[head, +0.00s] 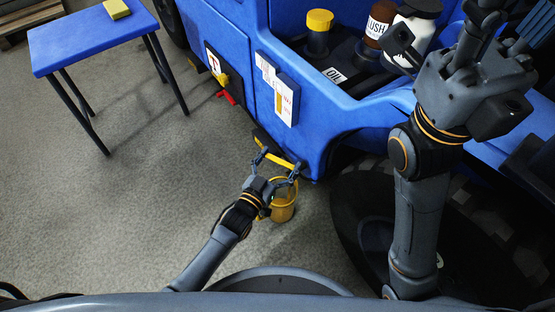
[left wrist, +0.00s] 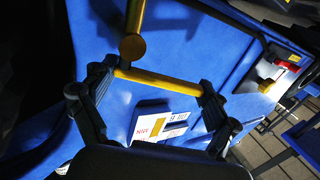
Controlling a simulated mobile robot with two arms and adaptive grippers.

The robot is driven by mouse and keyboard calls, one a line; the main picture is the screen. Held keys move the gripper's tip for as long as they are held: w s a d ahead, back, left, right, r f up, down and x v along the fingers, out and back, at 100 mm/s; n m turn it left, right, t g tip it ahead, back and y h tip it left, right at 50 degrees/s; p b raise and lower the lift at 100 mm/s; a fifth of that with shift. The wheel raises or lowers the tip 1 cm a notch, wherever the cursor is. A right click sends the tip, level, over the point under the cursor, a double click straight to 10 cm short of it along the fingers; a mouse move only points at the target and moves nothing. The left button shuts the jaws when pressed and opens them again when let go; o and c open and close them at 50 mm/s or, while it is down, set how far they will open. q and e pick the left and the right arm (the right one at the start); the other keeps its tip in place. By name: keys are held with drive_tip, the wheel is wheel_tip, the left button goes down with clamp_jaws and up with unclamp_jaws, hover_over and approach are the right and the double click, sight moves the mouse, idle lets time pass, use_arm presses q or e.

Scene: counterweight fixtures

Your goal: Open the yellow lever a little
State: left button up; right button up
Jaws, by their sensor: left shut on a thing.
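The yellow lever (head: 280,161) is a short bar low on the blue vehicle's side, near its lower corner. In the left wrist view the lever (left wrist: 160,80) runs across between my fingers, next to a yellow round-ended post (left wrist: 132,45). My left gripper (head: 278,164) is shut on the lever, with one finger at each end of the bar. The lever's mount is partly hidden. My right gripper (head: 440,35) is raised at the right, its fingers spread apart and empty, away from the lever.
A red handle (head: 229,97) and another yellow part (head: 218,76) are farther left on the vehicle. A blue table (head: 90,40) stands at upper left. A large wheel (head: 350,215) is at right.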

sight(280, 160)
use_arm(q)
drive_tip(key=o, duration=1.5)
drive_tip(key=shift+c, duration=0.2)
wheel_tip(280, 160, up, 10)
drive_tip(key=shift+r, duration=0.1)
